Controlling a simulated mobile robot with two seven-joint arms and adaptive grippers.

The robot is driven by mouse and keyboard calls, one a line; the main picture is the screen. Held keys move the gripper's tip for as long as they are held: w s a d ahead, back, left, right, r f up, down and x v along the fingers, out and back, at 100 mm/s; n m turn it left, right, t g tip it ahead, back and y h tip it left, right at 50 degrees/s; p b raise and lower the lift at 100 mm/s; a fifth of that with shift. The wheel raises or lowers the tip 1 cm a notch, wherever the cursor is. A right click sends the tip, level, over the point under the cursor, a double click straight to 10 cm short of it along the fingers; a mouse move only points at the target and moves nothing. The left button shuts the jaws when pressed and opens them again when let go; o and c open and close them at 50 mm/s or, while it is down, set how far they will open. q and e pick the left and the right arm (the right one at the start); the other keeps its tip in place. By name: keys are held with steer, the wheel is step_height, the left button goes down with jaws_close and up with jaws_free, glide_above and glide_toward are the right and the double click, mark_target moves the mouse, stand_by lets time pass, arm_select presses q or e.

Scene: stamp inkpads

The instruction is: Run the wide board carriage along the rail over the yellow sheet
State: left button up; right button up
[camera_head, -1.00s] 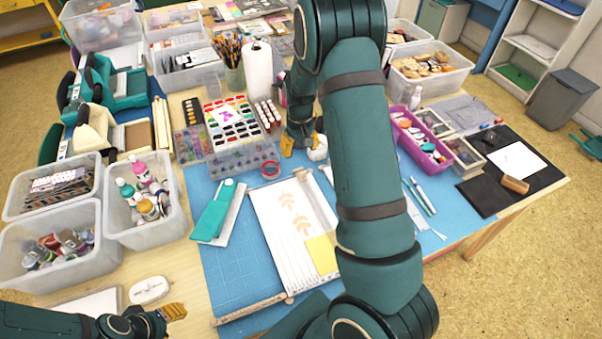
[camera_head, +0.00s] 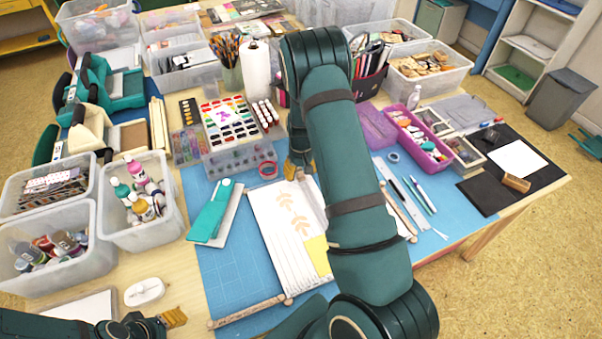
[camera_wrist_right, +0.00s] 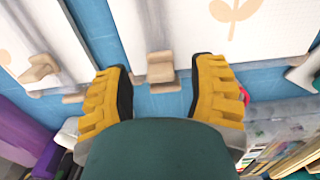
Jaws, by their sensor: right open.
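A white board (camera_head: 265,215) with leaf prints lies on the blue mat, with the yellow sheet (camera_head: 317,254) at its near right, partly hidden by my right arm. A rail (camera_wrist_right: 148,22) runs along the board's side. At the rail's far end a small tan carriage handle (camera_wrist_right: 159,68) sits between my right gripper's open fingers (camera_wrist_right: 160,92), apart from both. A second rail with a similar tan handle (camera_wrist_right: 38,70) shows in the wrist view. I cannot tell which carriage is the wide one. My left gripper (camera_head: 174,317) is at the lower left, its opening unclear.
A purple tray (camera_head: 420,142) is at the right. The mat (camera_head: 225,265) has free room at the near left.

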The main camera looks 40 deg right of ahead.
steer(key=shift+f, duration=0.3)
